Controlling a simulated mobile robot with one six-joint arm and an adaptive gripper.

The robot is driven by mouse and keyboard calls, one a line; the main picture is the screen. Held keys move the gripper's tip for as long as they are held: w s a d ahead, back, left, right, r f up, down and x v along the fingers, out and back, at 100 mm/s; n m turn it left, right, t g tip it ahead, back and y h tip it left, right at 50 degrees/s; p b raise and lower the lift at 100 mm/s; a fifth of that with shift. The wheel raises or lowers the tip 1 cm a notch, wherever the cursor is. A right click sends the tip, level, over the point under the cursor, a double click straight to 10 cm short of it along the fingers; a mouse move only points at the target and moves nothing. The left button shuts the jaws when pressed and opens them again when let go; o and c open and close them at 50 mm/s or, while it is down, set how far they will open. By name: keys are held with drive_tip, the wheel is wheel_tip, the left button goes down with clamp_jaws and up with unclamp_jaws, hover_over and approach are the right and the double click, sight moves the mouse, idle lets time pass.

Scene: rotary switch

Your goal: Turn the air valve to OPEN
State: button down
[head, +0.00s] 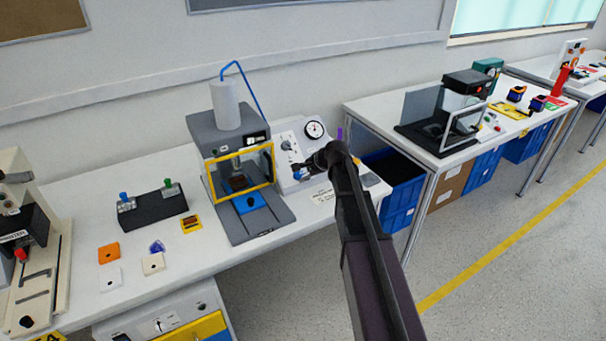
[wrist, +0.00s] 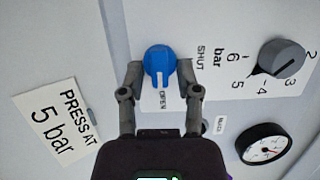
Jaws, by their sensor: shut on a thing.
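The air valve is a round blue knob (wrist: 158,58) on a pale panel in the wrist view. Its raised ridge runs up and down the picture, with its lower end toward the OPEN label (wrist: 163,99). The SHUT label (wrist: 200,57) is to the knob's right. My gripper (wrist: 160,72) has one finger on each side of the knob and is shut on it.
A grey pressure knob (wrist: 284,59) with a bar scale and a round gauge (wrist: 262,151) are to the right of the valve. A PRESS AT 5 bar sign (wrist: 57,121) is on the left. In the head view, a press with a yellow-framed guard (head: 241,172) stands left of my gripper.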

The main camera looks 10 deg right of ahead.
drive_tip(key=c, duration=0.6)
unclamp_jaws()
drive_tip(key=shift+c, duration=0.2)
